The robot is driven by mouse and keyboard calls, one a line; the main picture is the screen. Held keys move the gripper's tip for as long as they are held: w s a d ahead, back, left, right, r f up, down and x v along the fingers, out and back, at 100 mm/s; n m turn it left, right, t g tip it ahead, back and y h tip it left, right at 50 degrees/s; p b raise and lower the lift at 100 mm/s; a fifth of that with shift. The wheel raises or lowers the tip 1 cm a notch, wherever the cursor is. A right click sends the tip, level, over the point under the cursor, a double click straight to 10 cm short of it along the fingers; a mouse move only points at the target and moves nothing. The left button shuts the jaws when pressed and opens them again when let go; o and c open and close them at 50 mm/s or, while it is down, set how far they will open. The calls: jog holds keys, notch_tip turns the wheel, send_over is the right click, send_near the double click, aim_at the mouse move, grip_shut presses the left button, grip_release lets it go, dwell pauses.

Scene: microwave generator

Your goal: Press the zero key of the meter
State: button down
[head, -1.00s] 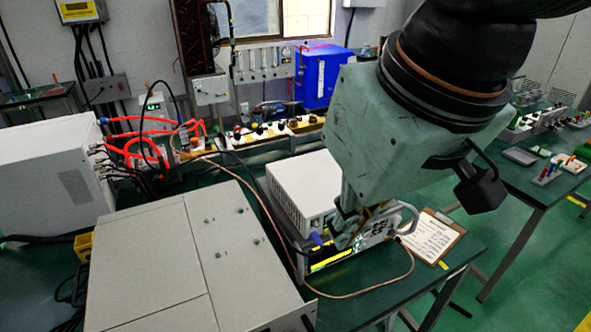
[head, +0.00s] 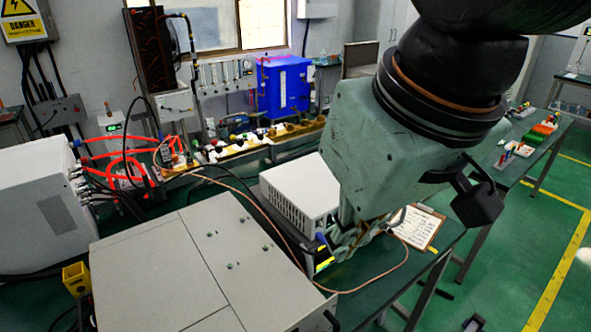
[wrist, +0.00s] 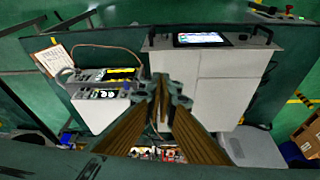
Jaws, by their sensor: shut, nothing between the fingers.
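In the wrist view two stacked instrument fronts show at the left: one with a yellow display (wrist: 118,74) and one with dark round dials (wrist: 97,94). My gripper (wrist: 160,83) is shut and empty, its fingertips to the right of these fronts in that view. I cannot make out the zero key or see any contact.
A clipboard with paper (head: 417,226) lies on the bench beside the meter. A thin copper-coloured cable (head: 385,283) loops over the bench front. A large grey cabinet (head: 200,262) stands at the left. In the wrist view it carries a lit screen (wrist: 200,39).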

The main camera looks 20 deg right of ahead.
jog(key=shift+w, duration=0.1)
dwell(0.3)
jog(key=w+r+m+g+y+p, duration=0.25)
jog(key=w+m, duration=0.25)
jog(key=w, duration=1.1)
jog(key=w+d+f+m+y, duration=0.4)
jog(key=w+d+f+m, duration=0.2)
jog(key=d+f+m, duration=0.3)
jog(key=s+d+f+m+t+y, duration=0.1)
jog(key=s+d+f+m+t, duration=0.2)
jog(key=d+f+m, duration=0.4)
jog(key=s+d+f+m+t+y, duration=0.1)
jog(key=s+d+f+m+t, duration=0.2)
jog(key=d+f+m, duration=0.5)
jog(key=d+f, duration=0.1)
jog(key=d, duration=0.7)
jog(key=shift+f+t+y, duration=0.3)
jog(key=shift+t+y, duration=0.05)
jog(key=shift+w, duration=0.25)
jog(key=w+a, duration=0.1)
jog(key=w, duration=0.7)
jog(key=shift+a, duration=0.35)
jog(key=shift+w, duration=0.5)
dwell(0.6)
